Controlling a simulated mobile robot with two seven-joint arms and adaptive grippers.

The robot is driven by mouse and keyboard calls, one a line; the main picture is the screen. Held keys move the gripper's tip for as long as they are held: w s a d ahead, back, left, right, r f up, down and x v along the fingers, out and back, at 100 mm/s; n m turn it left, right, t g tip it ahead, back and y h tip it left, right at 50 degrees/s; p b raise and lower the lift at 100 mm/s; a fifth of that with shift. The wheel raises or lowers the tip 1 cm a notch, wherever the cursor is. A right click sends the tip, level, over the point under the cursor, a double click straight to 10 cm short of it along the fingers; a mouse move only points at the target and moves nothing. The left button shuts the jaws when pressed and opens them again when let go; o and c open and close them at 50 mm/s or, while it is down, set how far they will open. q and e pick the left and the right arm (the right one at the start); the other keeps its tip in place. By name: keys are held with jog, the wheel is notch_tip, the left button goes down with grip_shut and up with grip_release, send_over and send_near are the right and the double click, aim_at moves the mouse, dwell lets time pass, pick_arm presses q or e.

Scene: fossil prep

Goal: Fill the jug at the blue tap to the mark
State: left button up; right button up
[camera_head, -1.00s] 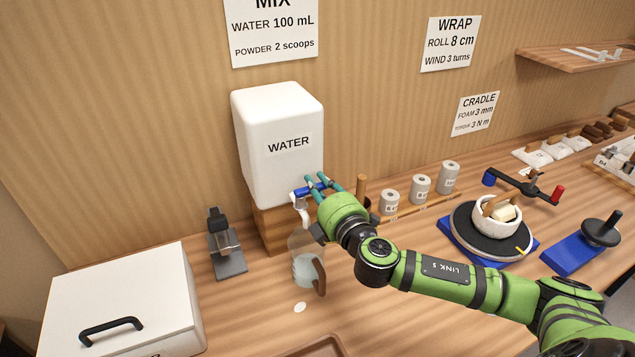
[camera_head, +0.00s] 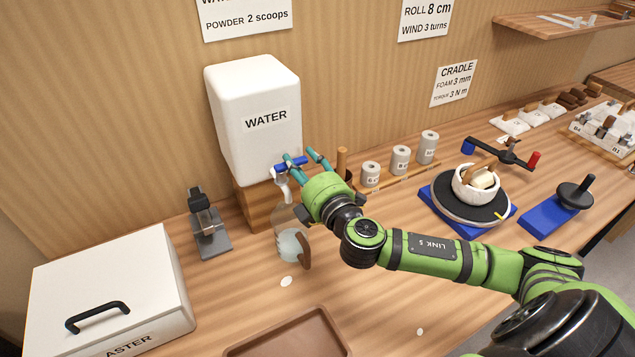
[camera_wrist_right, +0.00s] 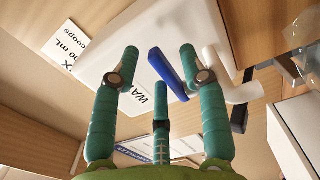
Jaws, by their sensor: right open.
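The white water tank (camera_head: 250,110) stands on a wooden stand against the wall. Its blue tap lever (camera_head: 292,164) sits above a white spout (camera_head: 281,190). The clear jug (camera_head: 289,243) with a brown handle stands upright below the spout, holding pale water; I cannot make out its mark. My right gripper (camera_head: 303,158) is open at the tap, its teal fingers on both sides of the lever. In the right wrist view the blue lever (camera_wrist_right: 166,72) shows between the spread fingers, and part of the clear jug is at the right edge. My left gripper is not in view.
A small grey stand (camera_head: 209,235) is left of the tank, and a white box with a black handle (camera_head: 110,285) is at front left. Labelled rolls (camera_head: 400,160) and a turntable (camera_head: 470,205) stand to the right. A brown tray (camera_head: 290,335) lies in front.

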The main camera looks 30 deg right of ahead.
jog(key=s, duration=1)
jog(key=shift+a, duration=0.35)
